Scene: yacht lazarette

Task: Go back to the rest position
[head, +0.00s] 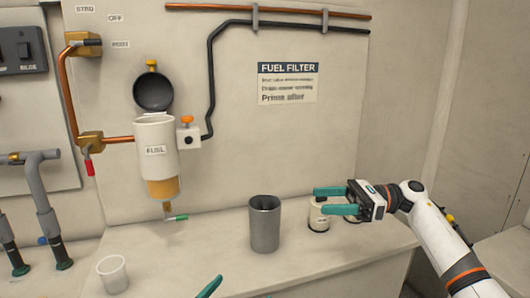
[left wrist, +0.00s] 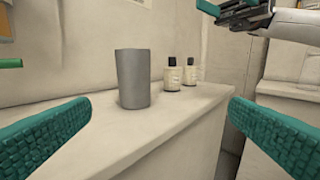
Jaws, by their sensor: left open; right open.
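My right gripper (head: 328,200) is open, with its teal fingers pointing left over the right part of the counter. It is in front of and above the small cream bottles, with nothing visible between its fingers. In the left wrist view, part of it shows at the top right (left wrist: 222,12). My left gripper (left wrist: 160,135) is open and empty, its two teal fingers framing the left wrist view. In the head view only one teal fingertip of it shows at the bottom edge. A grey cup (head: 264,226) stands upright on the counter, and it also shows in the left wrist view (left wrist: 132,80).
The fuel filter (head: 157,145) on the wall has its dark lid (head: 153,92) raised. A clear cup (head: 113,274) stands at the counter's front left. Two cream bottles, the nearer (left wrist: 172,76), stand right of the grey cup. The counter (head: 200,250) is bare between the cups.

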